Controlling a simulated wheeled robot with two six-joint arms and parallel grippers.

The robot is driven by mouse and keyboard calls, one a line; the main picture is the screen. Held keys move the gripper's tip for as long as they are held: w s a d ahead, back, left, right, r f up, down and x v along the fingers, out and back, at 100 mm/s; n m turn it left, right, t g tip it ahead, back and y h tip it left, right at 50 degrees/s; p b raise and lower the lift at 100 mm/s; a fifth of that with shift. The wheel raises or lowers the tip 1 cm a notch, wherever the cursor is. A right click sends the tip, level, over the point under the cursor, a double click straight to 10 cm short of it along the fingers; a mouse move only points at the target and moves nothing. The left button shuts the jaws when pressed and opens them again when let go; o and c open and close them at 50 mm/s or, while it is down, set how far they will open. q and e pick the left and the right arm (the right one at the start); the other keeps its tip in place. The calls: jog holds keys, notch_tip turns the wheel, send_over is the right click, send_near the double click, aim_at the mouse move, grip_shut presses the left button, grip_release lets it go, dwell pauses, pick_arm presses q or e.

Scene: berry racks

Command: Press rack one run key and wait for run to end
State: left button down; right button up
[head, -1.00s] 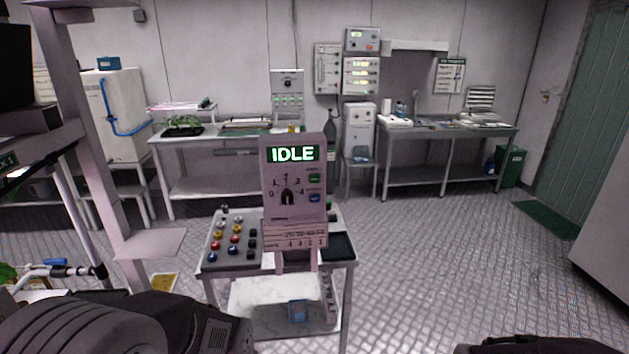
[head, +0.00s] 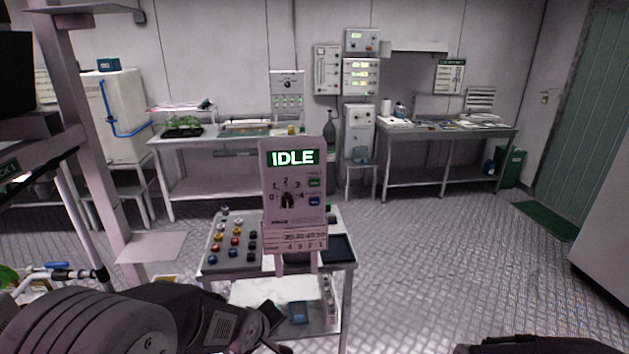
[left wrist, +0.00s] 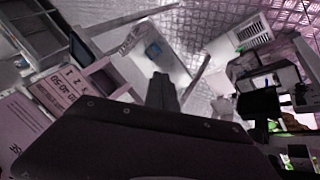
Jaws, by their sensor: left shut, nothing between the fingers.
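The control panel (head: 293,228) stands upright on a small cart, with a lit display (head: 293,158) reading IDLE. Below it are a dial (head: 287,200) numbered 0 to 4, a green key (head: 314,182) and a blue key (head: 314,201). The key labels are too small to read. My left gripper (head: 275,330) is low in front of the cart, below the panel and apart from the keys. In the left wrist view its fingers (left wrist: 162,92) are shut and empty; part of the panel (left wrist: 35,125) shows tilted at the left.
The cart top (head: 340,222) holds several coloured knobs left of the panel and a dark pad (head: 339,247) at right. A pale rack frame (head: 88,150) stands close at the left. Benches line the back wall. The floor (head: 440,260) to the right is open.

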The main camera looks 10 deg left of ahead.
aim_at(314, 182)
pick_arm(q)
jog(key=w+d+r+n+t+h+p, duration=0.1)
jog(key=w+d+r+p, duration=0.2)
jog(key=r+p, duration=0.5)
jog(key=w+d+r+n+t+h+p, duration=0.1)
jog(key=w+d+r+n+p, duration=0.1)
jog(key=r+p, duration=0.6)
jog(key=w+d+r+n+t+h+p, duration=0.1)
jog(key=w+d+r+n+t+p, duration=0.1)
jog(key=w+d+r+p, duration=0.2)
notch_tip(314, 182, up, 7)
jog(key=w+p, duration=0.2)
jog(key=p, duration=0.2)
jog(key=shift+w+d, duration=0.3)
jog(key=shift+w, duration=0.05)
pick_arm(e)
notch_tip(314, 182, up, 26)
pick_arm(q)
jog(key=shift+f, duration=0.15)
jog(key=shift+w+a+p, duration=0.4)
jog(key=shift+w+p, duration=0.3)
jog(key=shift+w, duration=0.7)
jog(key=shift+w+a+p, duration=0.45)
jog(key=shift+w+p, duration=0.25)
jog(key=shift+w, duration=0.75)
jog(key=shift+w+a+p, duration=0.4)
jog(key=shift+w+p, duration=0.3)
jog(key=shift+w, duration=0.7)
pick_arm(e)
jog(key=shift+r, duration=1.9)
